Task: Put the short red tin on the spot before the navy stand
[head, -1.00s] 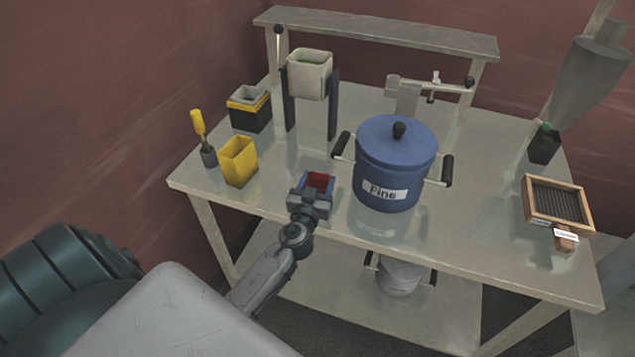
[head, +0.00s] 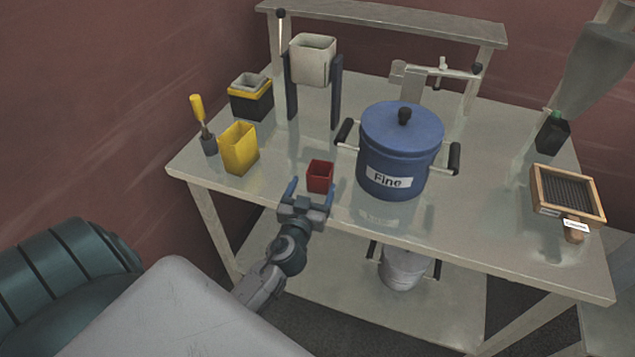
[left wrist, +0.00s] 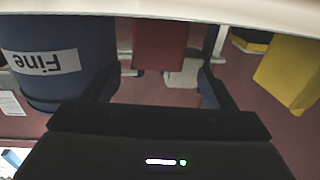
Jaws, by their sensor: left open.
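The short red tin (head: 320,176) stands upright on the bench in front of the navy stand, near the front edge. It also shows in the left wrist view (left wrist: 160,45), between the fingers. The navy stand (head: 336,92) has two uprights that hold a pale square container (head: 313,60). My left gripper (head: 311,192) is open and empty, just on the near side of the tin, with a small gap to it. No marked spot shows on the bench. My right gripper is not in view.
A blue pot (head: 400,150) labelled "Fine" stands close to the right of the tin. A yellow tin (head: 239,148) stands to the left, beside a yellow-handled brush (head: 200,120). A black-and-yellow box (head: 250,98) is farther back. A wood-framed sieve (head: 567,195) lies at the right.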

